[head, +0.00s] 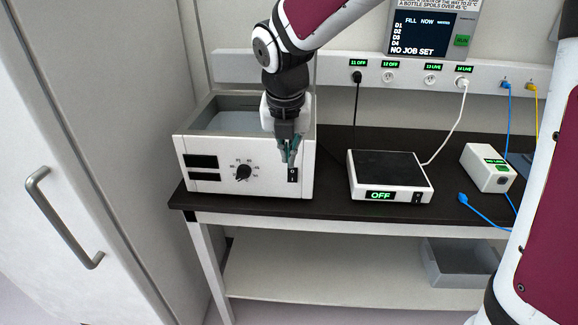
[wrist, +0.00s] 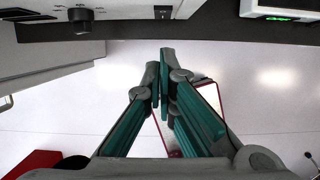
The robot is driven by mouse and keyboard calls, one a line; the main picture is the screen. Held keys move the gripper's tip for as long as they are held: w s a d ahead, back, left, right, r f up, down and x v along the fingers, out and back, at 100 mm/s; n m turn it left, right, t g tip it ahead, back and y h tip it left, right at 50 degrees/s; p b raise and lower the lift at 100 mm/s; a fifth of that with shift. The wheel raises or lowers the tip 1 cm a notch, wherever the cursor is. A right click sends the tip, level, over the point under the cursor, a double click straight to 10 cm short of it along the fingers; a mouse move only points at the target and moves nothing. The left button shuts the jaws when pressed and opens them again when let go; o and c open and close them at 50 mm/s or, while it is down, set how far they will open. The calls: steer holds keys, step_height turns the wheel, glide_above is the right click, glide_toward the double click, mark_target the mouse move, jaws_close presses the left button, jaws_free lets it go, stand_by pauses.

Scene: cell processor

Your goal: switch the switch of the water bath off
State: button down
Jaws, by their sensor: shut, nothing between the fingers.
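The water bath (head: 215,150) is a white box with an open top at the left of the bench. Its front has two dark displays and a round black knob (head: 243,172). Its black rocker switch (head: 292,175) is at the right of the front panel, with small marks; which side is pressed is too small to tell. The switch also shows at the top of the wrist view (wrist: 162,12). My gripper (head: 290,158) is shut and empty, pointing down just in front of the panel at the switch, its tips slightly above it. Contact cannot be told.
A white plate device (head: 380,195) reading OFF stands to the right, with its own switch. A small white box (head: 488,168) and blue cables lie further right. A socket rail (head: 400,75) runs behind. A cabinet with a handle (head: 62,220) stands close at left.

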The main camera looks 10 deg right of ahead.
steer(key=shift+v, duration=1.4)
steer(key=shift+w, duration=0.25)
